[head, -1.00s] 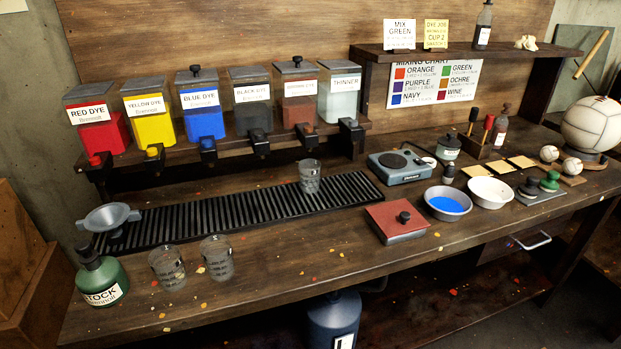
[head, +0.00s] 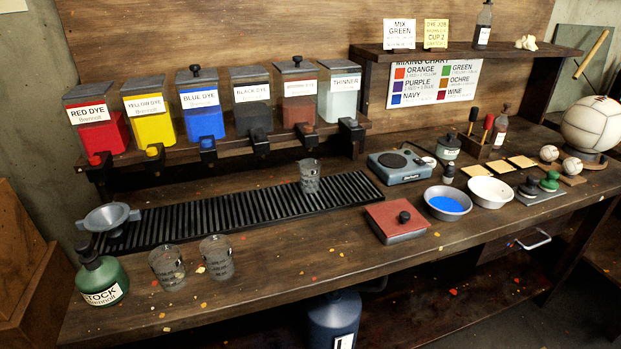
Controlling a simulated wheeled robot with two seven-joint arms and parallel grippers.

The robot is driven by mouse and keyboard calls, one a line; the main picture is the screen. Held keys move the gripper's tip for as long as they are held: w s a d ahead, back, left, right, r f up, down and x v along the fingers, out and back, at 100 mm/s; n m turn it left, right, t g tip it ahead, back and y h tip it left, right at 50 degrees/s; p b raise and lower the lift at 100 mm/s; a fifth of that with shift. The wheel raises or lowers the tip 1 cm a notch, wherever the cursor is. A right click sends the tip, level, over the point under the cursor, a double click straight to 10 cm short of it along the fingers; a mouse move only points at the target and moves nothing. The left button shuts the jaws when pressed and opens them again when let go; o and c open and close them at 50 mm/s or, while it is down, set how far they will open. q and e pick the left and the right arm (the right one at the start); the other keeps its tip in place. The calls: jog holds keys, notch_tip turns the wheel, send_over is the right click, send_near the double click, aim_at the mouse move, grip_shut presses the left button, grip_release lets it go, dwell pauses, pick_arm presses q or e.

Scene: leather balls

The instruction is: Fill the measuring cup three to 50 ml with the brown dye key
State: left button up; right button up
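The brown dye dispenser (head: 298,98) is the fifth container on the shelf, with a reddish-brown fill and a small label. Its dark key (head: 308,138) is at the shelf front. One clear measuring cup (head: 309,177) stands upright on the black slatted drip rack (head: 240,210), below the brown dye key. It looks empty. Two more clear measuring cups (head: 167,267) (head: 217,257) stand on the bench at the front left and look empty. Cup numbers are too small to read. Neither of my grippers is in view.
Red (head: 97,128), yellow (head: 149,118), blue (head: 203,113), black (head: 253,109) and thinner (head: 339,99) dispensers share the shelf. A hotplate (head: 401,166), red-lidded box (head: 397,221), blue-filled bowl (head: 448,203) and stock bottle (head: 101,277) stand on the bench. The bench front middle is clear.

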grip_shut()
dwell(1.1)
